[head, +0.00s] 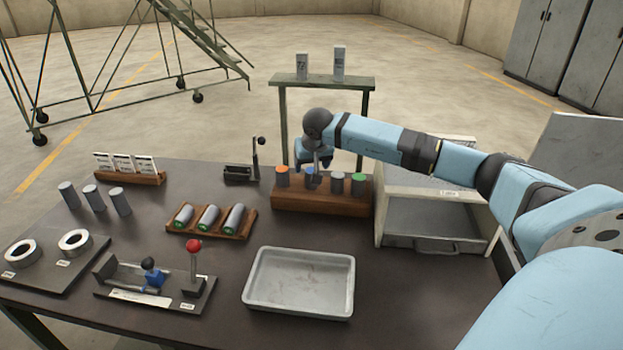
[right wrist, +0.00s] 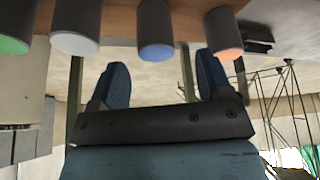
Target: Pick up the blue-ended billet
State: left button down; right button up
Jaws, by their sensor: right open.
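The blue-ended billet (head: 309,179) stands upright in the wooden rack (head: 320,203), between the orange-ended billet (head: 282,176) and the white-ended billet (head: 337,181). In the right wrist view, which appears upside down, the blue-ended billet (right wrist: 155,30) lines up with the gap between my fingers. My right gripper (right wrist: 162,72) is open, with nothing between its fingers. In the head view my right gripper (head: 314,163) is at the rack beside the blue-ended billet, partly hiding it. My left gripper is not in view.
The green-ended billet (head: 358,184) stands at the rack's right end. A furnace-like box (head: 436,219) is right of the rack. An empty grey tray (head: 300,283) lies in front. A holder with lying billets (head: 210,220) is to the left. A small stand (head: 322,83) is behind.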

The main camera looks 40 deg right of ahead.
aim_at(312, 170)
jog(key=x, duration=0.4)
jog(key=shift+s+d+f, duration=0.15)
jog(key=shift+f, duration=0.15)
jog(key=c, duration=1.2)
jog(key=shift+r, duration=0.1)
grip_shut()
jog(key=shift+r, duration=0.1)
